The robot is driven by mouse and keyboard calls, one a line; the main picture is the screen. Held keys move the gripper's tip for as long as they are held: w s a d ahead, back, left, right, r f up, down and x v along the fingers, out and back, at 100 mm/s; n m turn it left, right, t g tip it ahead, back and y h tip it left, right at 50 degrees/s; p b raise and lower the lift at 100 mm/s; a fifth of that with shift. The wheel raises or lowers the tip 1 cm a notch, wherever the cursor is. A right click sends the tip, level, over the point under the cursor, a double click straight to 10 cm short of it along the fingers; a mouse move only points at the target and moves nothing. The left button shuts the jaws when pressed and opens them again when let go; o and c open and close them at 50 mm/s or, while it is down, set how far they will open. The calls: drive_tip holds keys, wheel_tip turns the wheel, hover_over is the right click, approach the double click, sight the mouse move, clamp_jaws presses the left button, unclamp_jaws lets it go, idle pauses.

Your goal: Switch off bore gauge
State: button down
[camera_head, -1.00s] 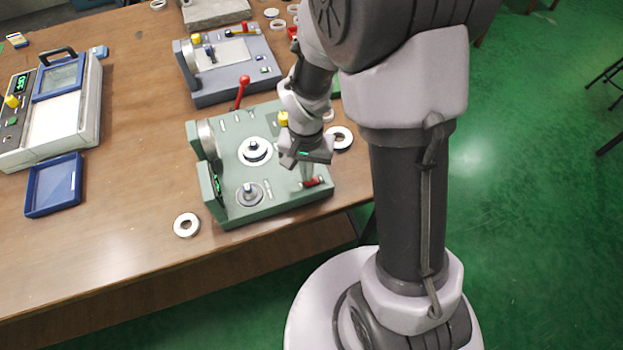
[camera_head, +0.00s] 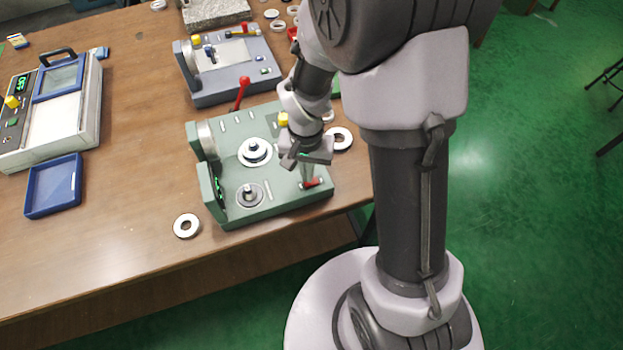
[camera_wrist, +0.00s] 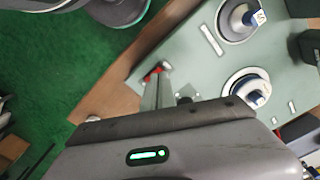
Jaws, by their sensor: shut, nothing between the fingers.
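The green gauge (camera_head: 228,172), which I take to be the bore gauge, stands near the table's front edge. It has round posts on top and a small green-lit display (camera_head: 218,188) on its left upright. A red switch (camera_head: 312,184) sits at its front right corner and also shows in the wrist view (camera_wrist: 153,71). My gripper (camera_head: 307,174) is shut and empty, pointing down with its fingertips at the red switch. In the wrist view my fingers (camera_wrist: 155,88) end right beside the red part, partly hiding it. I cannot tell whether they touch.
A pale ring (camera_head: 187,225) lies to the left and another ring (camera_head: 340,138) to the right. A blue tray (camera_head: 54,185) and a white device (camera_head: 50,115) are at the left.

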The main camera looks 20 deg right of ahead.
drive_tip(key=shift+f+b, duration=0.8)
drive_tip(key=shift+f, duration=0.1)
idle(0.9)
drive_tip(key=shift+r, duration=0.15)
wheel_tip(320, 180, up, 7)
drive_tip(key=p, duration=0.5)
